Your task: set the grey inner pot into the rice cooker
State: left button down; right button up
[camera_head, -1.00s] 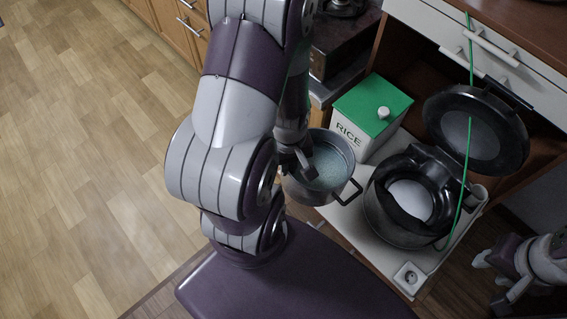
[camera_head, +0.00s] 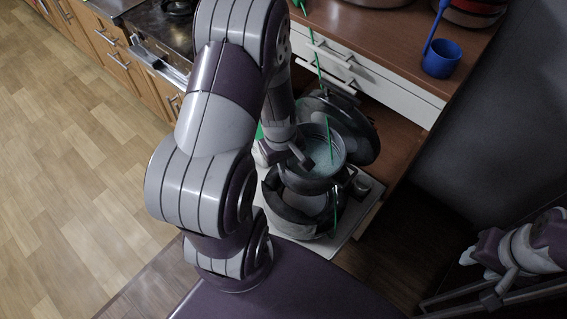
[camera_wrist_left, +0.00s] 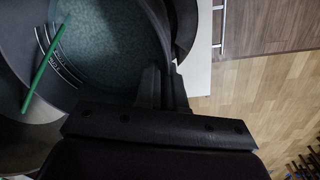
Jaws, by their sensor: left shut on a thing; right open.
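The grey inner pot (camera_head: 341,164) is held over the open rice cooker (camera_head: 290,218), overlapping its opening in the head view. The gap between them is hard to judge. The pot's pale bluish inside and level marks show in the left wrist view (camera_wrist_left: 105,45). My left gripper (camera_head: 301,158) is shut on the pot's left side; its fingers show against the pot wall in the wrist view (camera_wrist_left: 162,88). The cooker's lid (camera_head: 362,130) stands open behind the pot. My right gripper (camera_head: 475,256) is open and empty at the far right, away from the cooker.
A white shelf board (camera_head: 347,232) bears the cooker. The rice box (camera_head: 259,131) is mostly hidden by my left arm.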

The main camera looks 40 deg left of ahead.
aim_at(284, 179)
pick_arm(q)
jog(key=shift+a, duration=0.25)
jog(key=shift+r, duration=0.1)
jog(key=shift+d+f+b, duration=0.1)
jog(key=shift+f+b, duration=0.2)
jog(key=shift+f, duration=0.3)
notch_tip(284, 179, down, 5)
jog(key=b, duration=0.4)
jog(key=shift+r, duration=0.1)
dwell(0.5)
